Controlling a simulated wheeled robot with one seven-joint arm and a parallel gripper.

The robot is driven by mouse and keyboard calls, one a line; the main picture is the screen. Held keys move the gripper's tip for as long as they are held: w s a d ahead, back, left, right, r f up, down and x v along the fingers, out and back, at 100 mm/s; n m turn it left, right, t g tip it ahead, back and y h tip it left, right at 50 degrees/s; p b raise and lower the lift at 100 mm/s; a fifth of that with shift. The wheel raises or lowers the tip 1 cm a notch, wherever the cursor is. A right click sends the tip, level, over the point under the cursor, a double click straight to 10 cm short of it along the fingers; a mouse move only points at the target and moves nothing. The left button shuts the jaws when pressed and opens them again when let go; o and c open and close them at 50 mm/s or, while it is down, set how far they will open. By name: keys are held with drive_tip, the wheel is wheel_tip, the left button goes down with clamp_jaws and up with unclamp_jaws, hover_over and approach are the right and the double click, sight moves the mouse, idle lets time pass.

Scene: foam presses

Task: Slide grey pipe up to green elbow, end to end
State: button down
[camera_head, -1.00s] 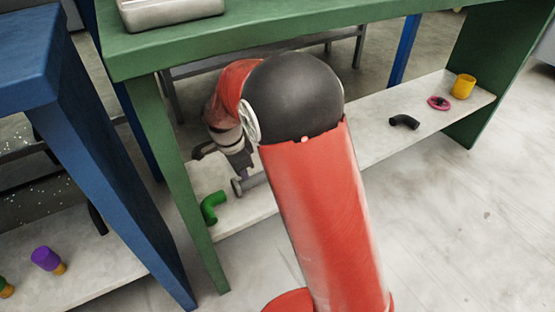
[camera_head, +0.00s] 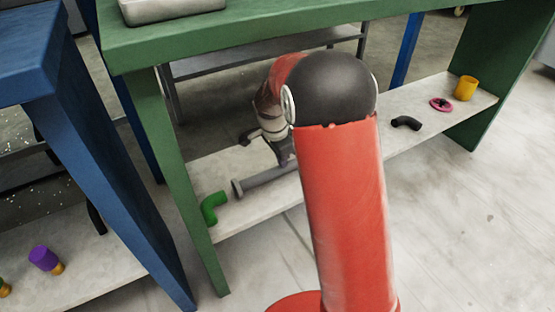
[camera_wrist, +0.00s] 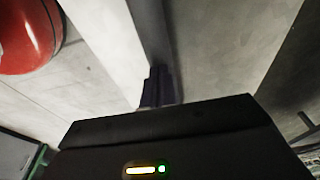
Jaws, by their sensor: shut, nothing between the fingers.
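The green elbow (camera_head: 212,206) lies at the left end of the low pale shelf (camera_head: 236,221), beside the green bench leg. The grey pipe (camera_head: 262,179) lies on the same shelf with its flanged end towards the elbow, and a small gap shows between them. Its far end is hidden behind my arm. My gripper (camera_head: 285,160) is shut and empty, pointing down at the pipe's middle stretch; whether it touches the pipe I cannot tell. In the wrist view, my shut fingertips (camera_wrist: 158,88) are against or just over the grey pipe (camera_wrist: 150,30).
A black elbow (camera_head: 405,122), a pink ring-shaped part (camera_head: 440,104) and a yellow cup-like part (camera_head: 465,88) stand farther right on the shelf. The green bench top (camera_head: 290,22) overhangs the shelf. A blue bench (camera_head: 100,150) stands at left.

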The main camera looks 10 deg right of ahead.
drive_tip(key=shift+s+f, duration=0.1)
drive_tip(key=shift+f, duration=0.25)
